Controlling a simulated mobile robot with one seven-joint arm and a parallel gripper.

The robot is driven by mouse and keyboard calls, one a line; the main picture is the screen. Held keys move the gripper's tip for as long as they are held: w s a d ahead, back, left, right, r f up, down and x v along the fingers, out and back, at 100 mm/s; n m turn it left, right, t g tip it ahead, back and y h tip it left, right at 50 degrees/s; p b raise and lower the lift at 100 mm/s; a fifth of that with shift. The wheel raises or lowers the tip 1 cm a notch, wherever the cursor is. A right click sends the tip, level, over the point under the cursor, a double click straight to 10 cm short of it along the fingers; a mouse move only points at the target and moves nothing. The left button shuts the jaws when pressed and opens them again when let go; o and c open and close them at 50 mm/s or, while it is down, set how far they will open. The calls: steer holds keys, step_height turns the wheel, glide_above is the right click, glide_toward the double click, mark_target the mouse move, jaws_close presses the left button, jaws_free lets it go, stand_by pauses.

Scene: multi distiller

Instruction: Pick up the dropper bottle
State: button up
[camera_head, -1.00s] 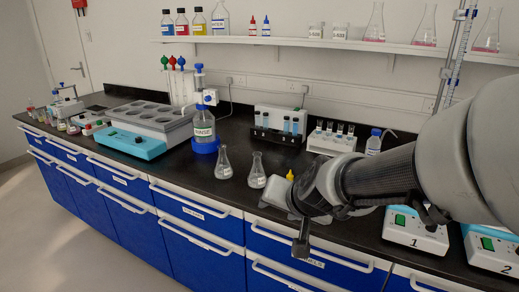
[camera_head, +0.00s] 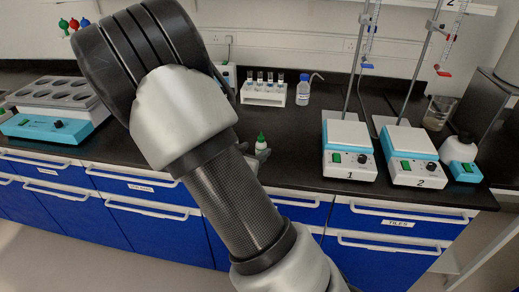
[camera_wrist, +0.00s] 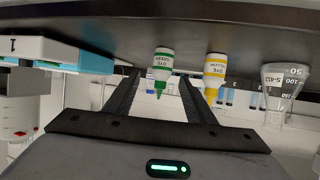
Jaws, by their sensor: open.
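Two dropper bottles show in the wrist view, which is upside down. The dye bottle with the green cap (camera_wrist: 162,68) appears between the fingers of my gripper (camera_wrist: 159,78), beyond or near their tips; I cannot tell the exact gap. The dye bottle with the yellow cap (camera_wrist: 214,75) is just outside the right-hand finger in that picture. Both stand upright on the black bench. My gripper is open and empty.
A conical flask (camera_wrist: 281,92) stands near the yellow bottle. A rack with tubes (camera_head: 263,94) and a wash bottle (camera_head: 303,92) stand behind. Hotplate 1 (camera_head: 348,163) and hotplate 2 (camera_head: 413,171) are to the right. The bench between the green bottle and hotplate 1 is clear.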

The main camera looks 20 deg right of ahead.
mark_target(265, 143)
steer(key=b+x, duration=0.2)
steer(key=x, duration=0.8)
steer(key=shift+w+d+f, duration=0.15)
steer(key=shift+w+f, duration=0.05)
steer(key=shift+w, duration=0.15)
steer(key=shift+c, duration=0.3)
steer(key=c, duration=0.8)
